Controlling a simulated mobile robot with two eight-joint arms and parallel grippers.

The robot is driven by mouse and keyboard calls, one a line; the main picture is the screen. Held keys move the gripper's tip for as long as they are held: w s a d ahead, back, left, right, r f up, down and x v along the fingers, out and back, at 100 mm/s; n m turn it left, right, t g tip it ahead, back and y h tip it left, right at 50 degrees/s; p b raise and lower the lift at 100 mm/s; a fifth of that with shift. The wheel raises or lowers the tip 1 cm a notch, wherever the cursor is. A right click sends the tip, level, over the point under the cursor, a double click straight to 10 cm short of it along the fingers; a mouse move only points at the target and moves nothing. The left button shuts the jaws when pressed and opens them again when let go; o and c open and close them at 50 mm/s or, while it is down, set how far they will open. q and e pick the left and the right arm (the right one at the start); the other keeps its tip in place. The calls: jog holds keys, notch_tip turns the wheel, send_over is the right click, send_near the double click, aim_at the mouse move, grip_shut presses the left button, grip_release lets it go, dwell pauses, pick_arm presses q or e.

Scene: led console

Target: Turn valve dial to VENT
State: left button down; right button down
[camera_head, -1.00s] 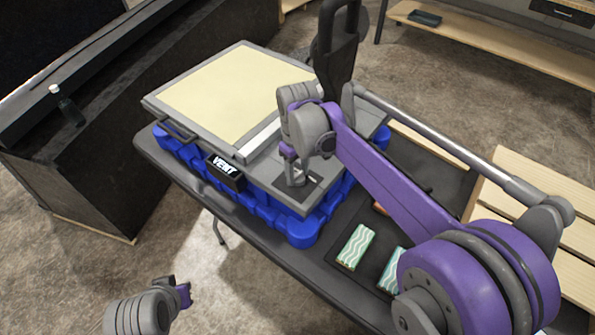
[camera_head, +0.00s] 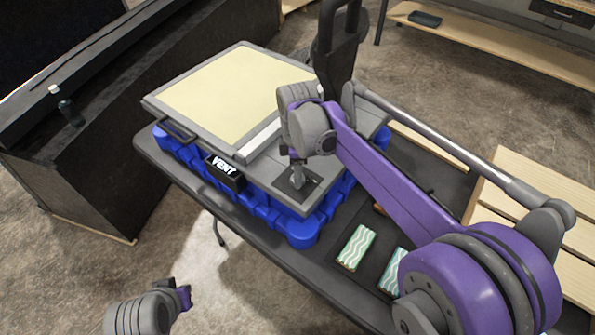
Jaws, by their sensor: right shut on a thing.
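The console is a grey box with a cream panel (camera_head: 225,97) in a blue base (camera_head: 298,236) on a dark table. A black sign reading VENT (camera_head: 224,170) is on its front edge. My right gripper (camera_head: 297,180) points down at the grey dial area near the console's front right corner and is shut on the valve dial, which is mostly hidden by the fingers. The dial's pointing direction cannot be made out. My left gripper (camera_head: 184,297) is low at the bottom left, away from the table; its finger opening is too small to tell.
Two green-and-white wavy-patterned packets (camera_head: 356,247) lie on the table right of the console. A black chair (camera_head: 337,50) stands behind it. A dark cabinet with a bottle (camera_head: 70,112) is at left, and wooden slats (camera_head: 535,200) are at right.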

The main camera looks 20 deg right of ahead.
jog(key=shift+n, duration=0.6)
jog(key=shift+c, duration=1.8)
grip_release()
notch_tip(320, 180, up, 11)
jog(key=shift+p, duration=0.35)
jog(key=shift+f, duration=0.1)
jog(key=s+d+f+m+t, duration=0.2)
jog(key=s+f+m, duration=0.5)
jog(key=s, duration=0.3)
jog(key=s+d+f+m+t, duration=0.2)
jog(key=s+f+m+t, duration=0.1)
jog(key=s+f+m, duration=0.5)
jog(key=shift+s+d+f+m+t, duration=0.15)
jog(key=shift+s+d+m+t, duration=0.2)
jog(key=shift+s+m, duration=0.65)
